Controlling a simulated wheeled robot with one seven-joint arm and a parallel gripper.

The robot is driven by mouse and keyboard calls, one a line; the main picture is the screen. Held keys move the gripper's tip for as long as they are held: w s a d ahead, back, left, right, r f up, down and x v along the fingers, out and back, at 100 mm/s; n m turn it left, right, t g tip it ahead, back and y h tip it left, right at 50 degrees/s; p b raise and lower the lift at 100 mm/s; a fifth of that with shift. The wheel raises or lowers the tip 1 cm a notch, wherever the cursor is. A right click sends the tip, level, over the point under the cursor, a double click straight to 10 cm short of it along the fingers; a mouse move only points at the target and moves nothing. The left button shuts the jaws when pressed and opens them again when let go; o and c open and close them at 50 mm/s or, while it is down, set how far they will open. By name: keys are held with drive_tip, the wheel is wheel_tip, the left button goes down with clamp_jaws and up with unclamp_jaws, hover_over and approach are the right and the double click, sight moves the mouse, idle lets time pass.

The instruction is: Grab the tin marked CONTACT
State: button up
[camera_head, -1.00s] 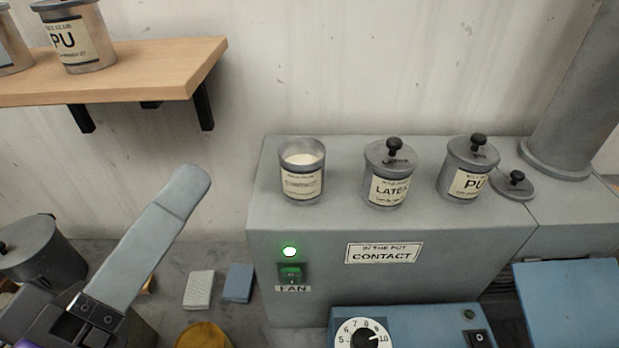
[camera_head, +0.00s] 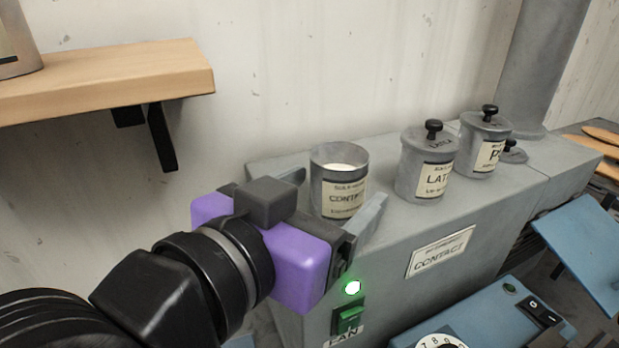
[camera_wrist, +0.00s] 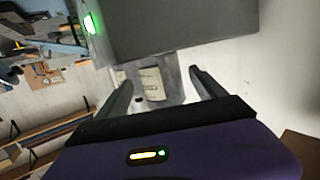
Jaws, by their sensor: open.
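The tin marked CONTACT (camera_head: 340,198) is a grey, lidless can with pale contents and a cream label, upright on the grey cabinet's top. My gripper (camera_head: 343,185) is open. In the camera_head view one finger shows left of the tin and the other right of its lower front. I cannot tell how far the tin is between them, and I see no grip on it. In the wrist view my gripper's fingers (camera_wrist: 159,78) are spread, with grey tin surfaces and cream labels showing between and beyond them.
A lidded LATEX tin (camera_head: 424,182) and a lidded PU tin (camera_head: 477,150) stand right of it, with a loose lid (camera_head: 513,153) beyond. A wooden shelf (camera_head: 120,85) juts out at upper left.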

sight(348, 181)
drive_tip(key=shift+f+p+x, duration=0.15)
drive_tip(key=shift+p+x, duration=0.35)
drive_tip(key=shift+x, duration=1)
drive_tip(key=shift+f+p+x, duration=0.1)
drive_tip(key=shift+p+x, duration=0.4)
drive_tip(key=shift+x, duration=1)
drive_tip(key=shift+a, duration=0.2)
clamp_jaws()
